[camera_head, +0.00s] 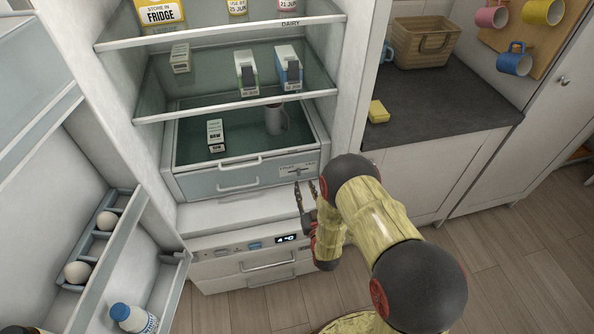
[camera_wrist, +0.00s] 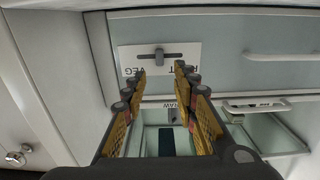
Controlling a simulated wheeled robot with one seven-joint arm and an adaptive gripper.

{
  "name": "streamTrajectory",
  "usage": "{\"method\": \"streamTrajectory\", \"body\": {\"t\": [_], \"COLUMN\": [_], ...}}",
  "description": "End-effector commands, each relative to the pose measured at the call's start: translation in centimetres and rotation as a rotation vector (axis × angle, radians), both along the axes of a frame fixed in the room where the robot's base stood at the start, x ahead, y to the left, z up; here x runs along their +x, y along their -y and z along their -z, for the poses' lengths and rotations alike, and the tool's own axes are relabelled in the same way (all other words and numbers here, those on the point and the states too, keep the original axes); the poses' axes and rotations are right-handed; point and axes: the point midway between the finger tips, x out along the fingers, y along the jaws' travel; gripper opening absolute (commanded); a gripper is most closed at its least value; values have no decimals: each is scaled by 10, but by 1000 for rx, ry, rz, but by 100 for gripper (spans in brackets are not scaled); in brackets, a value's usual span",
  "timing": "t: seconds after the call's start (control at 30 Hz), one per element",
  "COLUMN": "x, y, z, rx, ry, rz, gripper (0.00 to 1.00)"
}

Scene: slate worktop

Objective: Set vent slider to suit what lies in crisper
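The vent slider's knob (camera_wrist: 158,57) stands about mid-slot on a white label plate (camera_head: 297,169), on the right of the crisper front (camera_head: 205,183). The wrist view is upside down; it shows VEG at picture left and a partly hidden word ending in T at right. The crisper appears to hold a white-and-dark carton (camera_head: 215,133), with lettering like RAW, and a grey cylindrical thing (camera_head: 276,120). My gripper (camera_head: 305,187) is open in front of the plate. In the wrist view its fingertips (camera_wrist: 160,71) lie either side of the knob's line, apparently short of it.
Glass shelves above hold several cartons (camera_head: 246,75). The open door at left has eggs (camera_head: 107,220) and a bottle (camera_head: 133,317). A lower drawer with a lit display (camera_head: 286,239) is below. The counter (camera_head: 440,105) at right bears a yellow block (camera_head: 378,112) and a basket (camera_head: 423,42).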

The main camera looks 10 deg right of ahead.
Motion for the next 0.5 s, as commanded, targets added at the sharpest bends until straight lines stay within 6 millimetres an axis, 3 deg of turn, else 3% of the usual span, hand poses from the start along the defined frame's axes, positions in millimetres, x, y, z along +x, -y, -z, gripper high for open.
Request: {"method": "streamTrajectory", "body": {"t": [0.5], "x": [68], "y": [0], "z": [0], "rx": [0], "ry": [2], "rz": [0], "gripper": [29]}}
